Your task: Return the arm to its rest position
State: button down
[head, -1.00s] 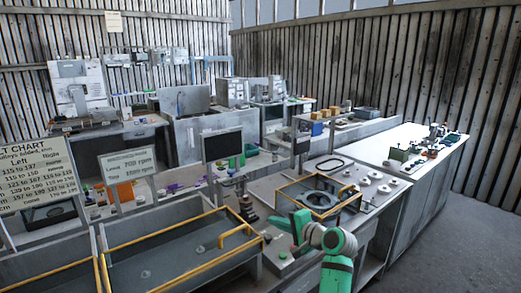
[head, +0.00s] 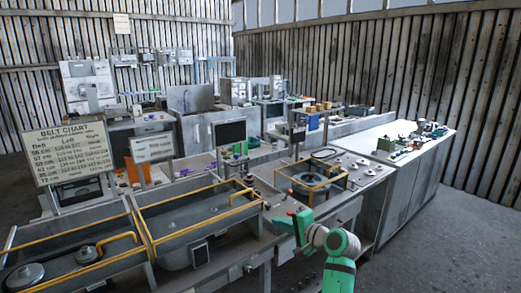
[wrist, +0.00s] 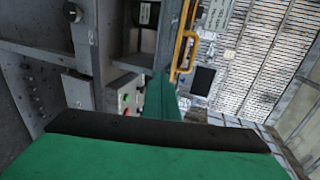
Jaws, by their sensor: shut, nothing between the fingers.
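My green and white arm (head: 341,262) rises at the bottom right of centre in the head view. It is bent, with my gripper (head: 283,224) held to the left, near the front edge of the grey bench (head: 262,240). My gripper is shut and nothing shows held in it. In the wrist view, its green body with a black edge fills the bottom. A green finger (wrist: 158,98) points up from there, in front of a control panel with red and green buttons (wrist: 128,100). The gap between the fingertips is hard to see.
A yellow-railed basin (head: 200,215) lies left of my arm. A yellow-framed round housing (head: 312,180) sits on the bench behind it. A white-topped bench (head: 400,140) stands at the right, with open floor (head: 440,240) in front. A belt chart (head: 68,152) stands at the left.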

jog(key=s+a+f+h, duration=0.1)
jog(key=s+f, duration=0.1)
jog(key=f, duration=0.5)
jog(key=s+a+f+h, duration=0.1)
jog(key=s+f, duration=0.1)
jog(key=f, duration=0.4)
jog(key=s+a+f+t+h, duration=0.25)
jog(key=s+f+h, duration=0.25)
jog(key=s+f, duration=1.55)
jog(key=s+f+n+h, duration=0.1)
jog(key=s+f+n, duration=0.15)
jog(key=s, duration=1.05)
jog(key=s+r+n, duration=0.2)
jog(key=s+r, duration=0.3)
jog(key=s, duration=0.3)
jog(key=s+a+r+n+t, duration=0.1)
jog(key=s+r+n, duration=0.2)
jog(key=s, duration=0.6)
jog(key=s+a+r+n, duration=0.1)
jog(key=s+r+n, duration=0.2)
jog(key=s+r, duration=0.4)
jog(key=shift+s+h, duration=0.4)
jog(key=shift+s, duration=0.3)
